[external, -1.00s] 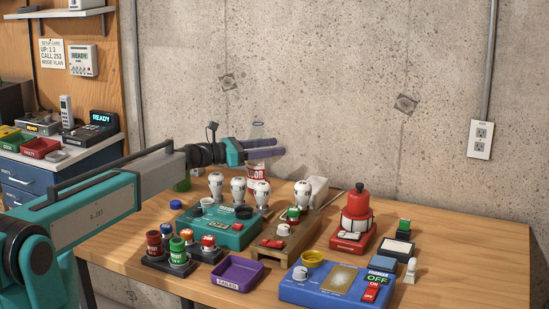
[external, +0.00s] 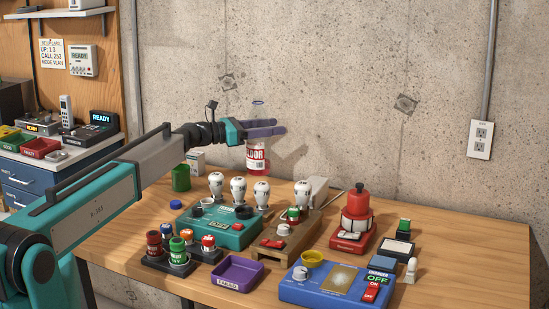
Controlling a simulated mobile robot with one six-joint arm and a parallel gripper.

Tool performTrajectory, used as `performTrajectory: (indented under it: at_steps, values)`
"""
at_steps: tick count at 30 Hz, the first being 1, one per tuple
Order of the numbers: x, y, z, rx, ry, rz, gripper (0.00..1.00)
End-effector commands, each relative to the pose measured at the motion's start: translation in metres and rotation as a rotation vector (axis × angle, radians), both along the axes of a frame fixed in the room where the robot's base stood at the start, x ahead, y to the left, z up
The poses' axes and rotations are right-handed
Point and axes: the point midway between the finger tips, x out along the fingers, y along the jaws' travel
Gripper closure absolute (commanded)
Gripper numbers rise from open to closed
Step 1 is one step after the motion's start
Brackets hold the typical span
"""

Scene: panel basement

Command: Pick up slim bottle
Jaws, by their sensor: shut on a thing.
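The slim bottle (external: 257,158) is clear with a red and white label and red contents low down. It is upright behind the white bulbs and appears raised above the table. My gripper (external: 262,128) reaches in from the left with purple fingers and is shut on the bottle's upper part. The bottle's neck shows above the fingers, and its label shows below them. The fingers hide the part between.
Below stand a green device (external: 217,230) with several white bulbs, a wooden stand (external: 283,237), a red bottle on a base (external: 356,210), a purple tray (external: 237,271) and a blue device (external: 330,285). A green cup (external: 181,178) stands at the back left. The concrete wall (external: 400,60) is behind.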

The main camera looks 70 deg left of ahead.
Motion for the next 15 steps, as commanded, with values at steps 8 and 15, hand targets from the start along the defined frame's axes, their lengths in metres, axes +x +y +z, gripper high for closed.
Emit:
performTrajectory:
  at_steps: [8,15]
  values:
    - [0.000,0.000,0.018,0.001,-0.001,0.000,0.71]
    - [0.000,0.000,0.027,0.000,0.000,0.000,0.71]
